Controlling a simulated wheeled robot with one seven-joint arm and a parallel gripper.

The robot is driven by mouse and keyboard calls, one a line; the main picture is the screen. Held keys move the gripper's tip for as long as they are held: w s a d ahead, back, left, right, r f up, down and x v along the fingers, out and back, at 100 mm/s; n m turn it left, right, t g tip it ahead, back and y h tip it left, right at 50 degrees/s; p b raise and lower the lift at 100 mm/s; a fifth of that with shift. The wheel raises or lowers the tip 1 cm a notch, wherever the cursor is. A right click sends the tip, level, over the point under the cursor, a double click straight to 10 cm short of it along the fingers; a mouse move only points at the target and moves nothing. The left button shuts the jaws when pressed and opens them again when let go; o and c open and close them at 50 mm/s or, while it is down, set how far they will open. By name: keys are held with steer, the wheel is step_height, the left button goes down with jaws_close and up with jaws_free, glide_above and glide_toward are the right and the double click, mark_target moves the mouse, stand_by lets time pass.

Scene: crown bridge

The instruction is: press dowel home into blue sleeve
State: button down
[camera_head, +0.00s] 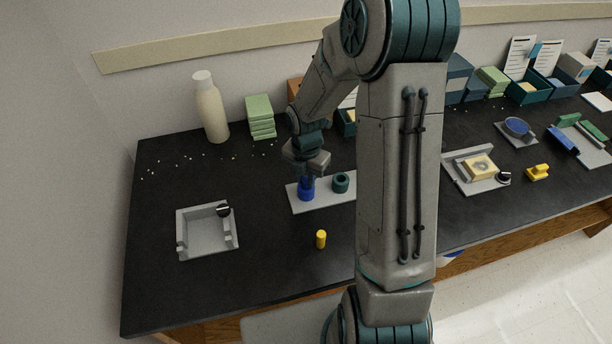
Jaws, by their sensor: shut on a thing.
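The blue sleeve (307,194) stands upright on the left part of a light grey plate (322,201). My gripper (306,178) points down right above the sleeve. It is shut on a thin dark piece, which I take to be the dowel; the fingers hide most of it. At this size I cannot tell how deep the dowel sits in the sleeve, or whether the fingertips touch its rim.
A dark green sleeve (341,182) stands on the plate close to the right. A yellow cylinder (321,239) stands in front. A grey fixture (207,244) lies left, a bottle (211,112) and green blocks (260,117) behind. My arm hides the table's middle.

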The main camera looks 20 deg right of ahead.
mark_target(306, 179)
steer(key=c, duration=1.2)
jaws_free()
step_height(306, 179, up, 14)
steer(key=shift+f, duration=0.15)
steer(key=s+r+m+t, duration=0.1)
steer(key=s+r+m, duration=0.2)
steer(key=s+m, duration=0.6)
steer(key=s+r+m+t, duration=0.2)
steer(key=s+m, duration=0.7)
steer(key=m, duration=0.9)
step_height(306, 179, up, 2)
